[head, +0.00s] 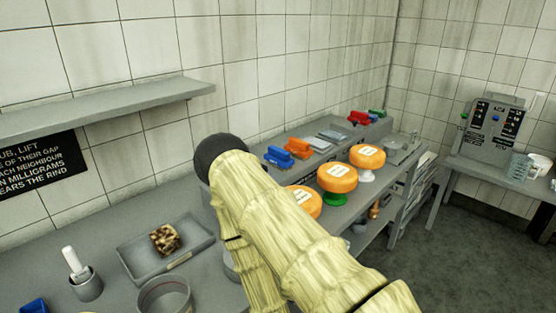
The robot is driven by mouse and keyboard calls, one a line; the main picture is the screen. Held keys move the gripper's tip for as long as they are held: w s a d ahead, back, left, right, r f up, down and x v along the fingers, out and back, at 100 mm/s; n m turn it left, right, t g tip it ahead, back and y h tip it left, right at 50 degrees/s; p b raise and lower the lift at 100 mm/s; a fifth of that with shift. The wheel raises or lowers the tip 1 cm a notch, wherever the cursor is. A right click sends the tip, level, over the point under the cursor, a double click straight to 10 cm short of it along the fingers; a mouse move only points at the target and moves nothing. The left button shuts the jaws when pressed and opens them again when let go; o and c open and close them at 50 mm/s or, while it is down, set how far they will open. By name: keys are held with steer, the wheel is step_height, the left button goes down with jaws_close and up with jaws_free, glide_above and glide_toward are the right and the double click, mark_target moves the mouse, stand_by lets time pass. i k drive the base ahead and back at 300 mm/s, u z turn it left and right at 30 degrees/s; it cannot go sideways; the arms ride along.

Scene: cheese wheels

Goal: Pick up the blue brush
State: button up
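A blue brush-like block (279,157) lies on the grey bench near the wall, just left of an orange one (298,148). My pale, wood-textured arm crosses the middle of the head view, and its dark rounded joint stands left of the blue brush. The brush is visible and nothing holds it. My gripper does not show in this view. Another blue object (33,306) is cut off at the lower left edge; I cannot tell what it is.
Orange cheese wheels (337,177) stand along the bench's front, one on a green stand. Red (358,118) and green pieces lie farther back. A tray (140,262) with a dark patterned block, a cup with a white handle (86,284) and a round pan stand left. A shelf (90,110) juts from the wall.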

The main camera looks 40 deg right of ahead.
mark_target(279, 158)
steer(key=u, duration=1.1)
steer(key=k, duration=1.05)
steer(key=z, duration=1.5)
steer(key=i, duration=0.4)
steer(key=u, duration=0.1)
